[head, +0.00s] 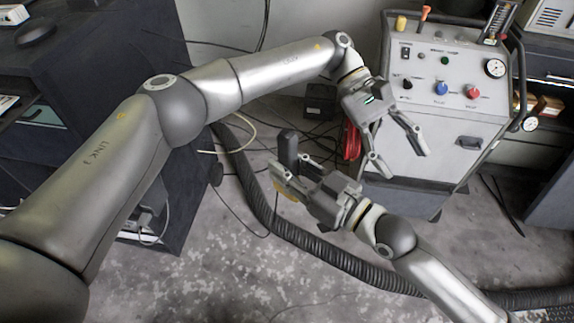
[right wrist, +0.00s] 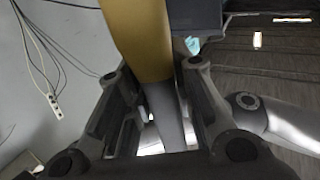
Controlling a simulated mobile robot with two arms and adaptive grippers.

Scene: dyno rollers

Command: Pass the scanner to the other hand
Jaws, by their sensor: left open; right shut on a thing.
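The scanner (head: 287,147) is in my right gripper (head: 290,168) in the head view. Its dark end stands up above the fingers and a bit of yellow shows below them; its middle is hidden by the fingers. In the right wrist view the scanner (right wrist: 143,42) has a wide yellow part and a narrower grey part running down between the two fingers. My left gripper (head: 402,162) is open and empty, to the right of the scanner and apart from it, with its fingers pointing down in the picture.
A grey wheeled console (head: 440,130) with knobs and a gauge stands behind my left gripper. A dark cabinet (head: 110,120) is at left. A thick black hose (head: 262,200) and cables lie on the concrete floor. A red coil (head: 351,141) is beside the console.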

